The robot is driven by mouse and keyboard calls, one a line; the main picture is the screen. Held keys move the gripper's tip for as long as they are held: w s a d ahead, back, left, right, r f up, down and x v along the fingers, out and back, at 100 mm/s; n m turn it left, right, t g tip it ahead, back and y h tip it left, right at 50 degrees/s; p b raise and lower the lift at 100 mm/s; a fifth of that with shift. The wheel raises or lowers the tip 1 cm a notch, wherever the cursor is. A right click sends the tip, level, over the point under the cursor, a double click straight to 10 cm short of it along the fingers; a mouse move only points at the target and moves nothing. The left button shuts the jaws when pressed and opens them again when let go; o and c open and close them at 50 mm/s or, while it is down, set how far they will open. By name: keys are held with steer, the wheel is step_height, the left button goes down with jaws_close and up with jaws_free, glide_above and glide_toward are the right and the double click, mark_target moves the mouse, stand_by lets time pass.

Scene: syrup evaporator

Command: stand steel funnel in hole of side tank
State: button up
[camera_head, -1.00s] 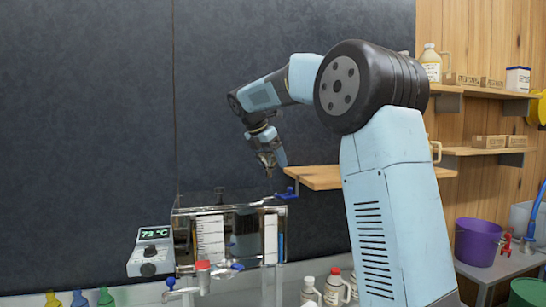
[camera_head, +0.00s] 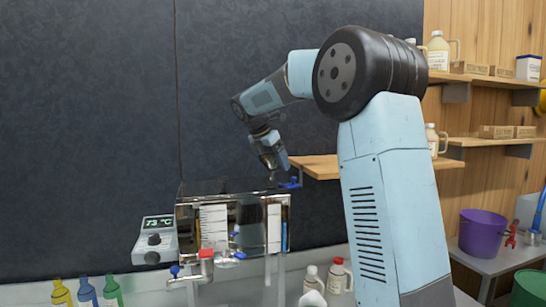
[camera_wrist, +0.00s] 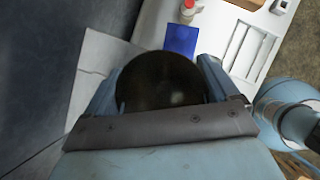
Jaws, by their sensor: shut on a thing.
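My gripper (camera_head: 271,175) points down just above the back right of a shiny metal and glass tank (camera_head: 224,244), which I take for the side tank. In the wrist view my gripper (camera_wrist: 160,82) is shut on a dark round thing (camera_wrist: 160,80), seen from above, which I take for the steel funnel. It fills the space between the fingers. Its lower part is hidden, and in the head view it is too small to make out. The tank's hole cannot be seen in either view.
A blue-handled valve (camera_head: 290,183) sits at the tank's right top edge, close to my gripper. A temperature box (camera_head: 155,240) stands left of the tank. A wooden shelf (camera_head: 318,168) is behind on the right. Coloured bottles (camera_head: 87,291) stand at lower left.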

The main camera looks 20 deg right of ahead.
mark_target(271, 170)
steer(key=shift+f, duration=2.65)
steer(key=shift+w+d+r, duration=0.2)
steer(key=shift+f, duration=0.45)
steer(key=o, duration=0.9)
steer(key=shift+a+r, duration=0.1)
steer(key=shift+r, duration=3.45)
